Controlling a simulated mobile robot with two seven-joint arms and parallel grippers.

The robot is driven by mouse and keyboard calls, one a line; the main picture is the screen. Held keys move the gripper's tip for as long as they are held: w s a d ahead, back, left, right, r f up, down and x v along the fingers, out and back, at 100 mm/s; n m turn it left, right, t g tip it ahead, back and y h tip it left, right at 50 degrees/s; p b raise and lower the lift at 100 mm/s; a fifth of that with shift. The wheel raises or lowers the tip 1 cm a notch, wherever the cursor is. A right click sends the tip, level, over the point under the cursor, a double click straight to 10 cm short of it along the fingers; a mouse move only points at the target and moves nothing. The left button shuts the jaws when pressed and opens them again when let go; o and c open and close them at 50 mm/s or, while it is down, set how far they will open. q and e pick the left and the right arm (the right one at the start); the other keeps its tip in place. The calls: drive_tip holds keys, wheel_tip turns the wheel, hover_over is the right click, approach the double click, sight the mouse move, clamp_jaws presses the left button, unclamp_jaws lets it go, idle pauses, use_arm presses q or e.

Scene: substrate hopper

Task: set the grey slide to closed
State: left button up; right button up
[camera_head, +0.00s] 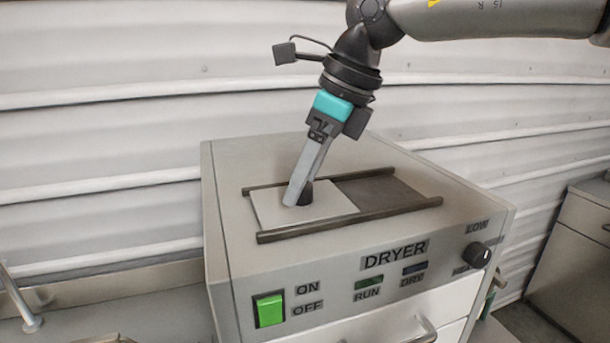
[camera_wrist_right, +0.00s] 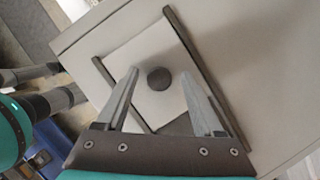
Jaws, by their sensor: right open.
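The grey slide (camera_head: 335,203) is a light plate between two dark rails on top of the dryer (camera_head: 225,200). It lies toward the left end of the rails, with a dark opening (camera_head: 380,191) showing to its right. A dark round knob (camera_wrist_right: 159,78) stands on the plate in the right wrist view. My right gripper (camera_head: 295,196) points down at the plate and is open. In the right wrist view its two fingers (camera_wrist_right: 161,82) lie on either side of the knob, apart from it as far as I can tell. My left gripper is not in view.
The dryer's front has a green switch (camera_head: 270,309), a dark dial (camera_head: 477,255) and a drawer handle (camera_head: 427,330). A corrugated wall (camera_head: 120,120) stands close behind. A grey cabinet (camera_head: 580,240) is at the right.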

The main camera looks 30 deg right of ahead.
drive_tip(key=shift+c, duration=0.4)
clamp_jaws()
idle(1.0)
